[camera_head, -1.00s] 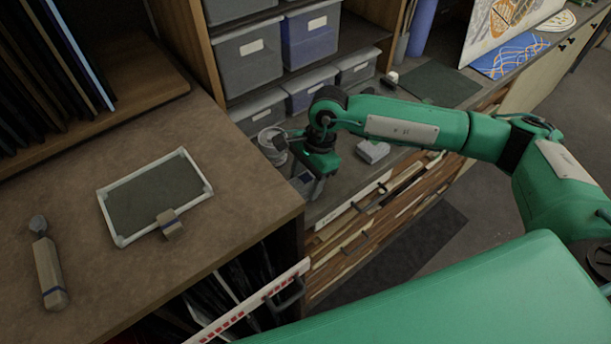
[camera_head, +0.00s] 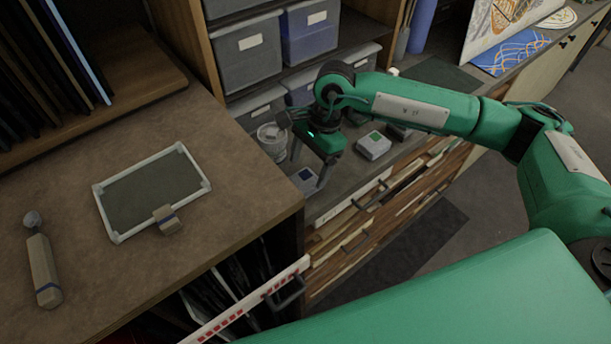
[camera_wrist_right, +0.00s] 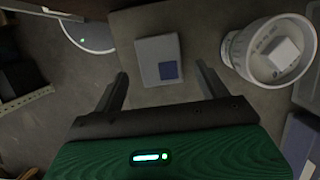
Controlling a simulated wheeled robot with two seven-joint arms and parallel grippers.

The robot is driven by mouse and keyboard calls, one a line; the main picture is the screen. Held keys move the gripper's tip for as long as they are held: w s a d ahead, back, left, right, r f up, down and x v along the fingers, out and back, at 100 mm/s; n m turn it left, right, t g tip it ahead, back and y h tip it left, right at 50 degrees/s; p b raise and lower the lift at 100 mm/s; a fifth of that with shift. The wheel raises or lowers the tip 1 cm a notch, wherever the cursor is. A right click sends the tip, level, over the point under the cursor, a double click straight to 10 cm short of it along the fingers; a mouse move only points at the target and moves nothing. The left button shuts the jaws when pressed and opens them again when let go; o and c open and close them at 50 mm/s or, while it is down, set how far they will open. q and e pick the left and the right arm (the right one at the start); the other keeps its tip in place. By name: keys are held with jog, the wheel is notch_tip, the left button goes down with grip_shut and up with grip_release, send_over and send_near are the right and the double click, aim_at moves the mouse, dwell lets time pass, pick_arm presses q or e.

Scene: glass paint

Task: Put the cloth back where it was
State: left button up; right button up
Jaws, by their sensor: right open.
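A small flat pale grey piece with a dark blue square (camera_head: 305,179) lies on the lower grey bench; it may be the folded cloth, but I cannot tell its material. It also shows in the right wrist view (camera_wrist_right: 158,58), lying flat on a pale surface just beyond and between the fingertips. My right gripper (camera_head: 308,172) is open and empty above it, fingers pointing down, also seen in the right wrist view (camera_wrist_right: 161,72). A similar pale piece with a green square (camera_head: 373,146) lies further right. My left gripper is out of view.
A clear round jar (camera_head: 272,142) stands close to the left of my right gripper; in the wrist view it (camera_wrist_right: 270,52) holds a pale block. Grey bins (camera_head: 247,50) are behind. The brown worktop (camera_head: 235,215) carries a framed dark panel (camera_head: 150,190) and a handled tool (camera_head: 42,268).

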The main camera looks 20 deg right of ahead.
jog(key=s+b+v, duration=0.1)
jog(key=b+v, duration=0.1)
jog(key=v, duration=0.6)
jog(key=shift+w+r, duration=0.2)
jog(key=shift+w, duration=0.3)
